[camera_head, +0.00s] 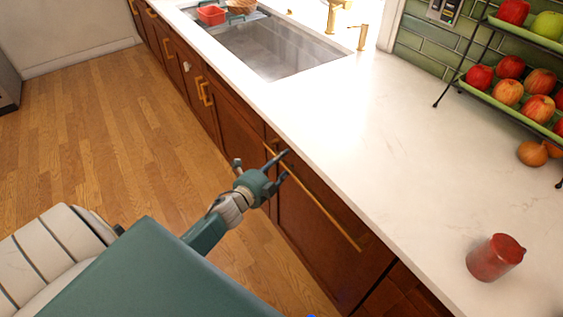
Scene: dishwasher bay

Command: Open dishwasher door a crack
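The dishwasher door (318,237) is a brown wood front under the counter, and it looks shut and flush with the cabinets beside it. Its long gold bar handle (325,214) runs along the top edge. My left gripper (285,165) is at the far end of this handle, in front of the door. Its two dark fingers are apart, and the handle appears to pass behind or between them. I cannot tell whether they touch it. My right gripper is not in view.
A white counter (385,140) runs above the door, with a sink (270,50) and gold faucet (334,14). A fruit rack (515,100) stands at right. The wood floor (110,130) is clear at left.

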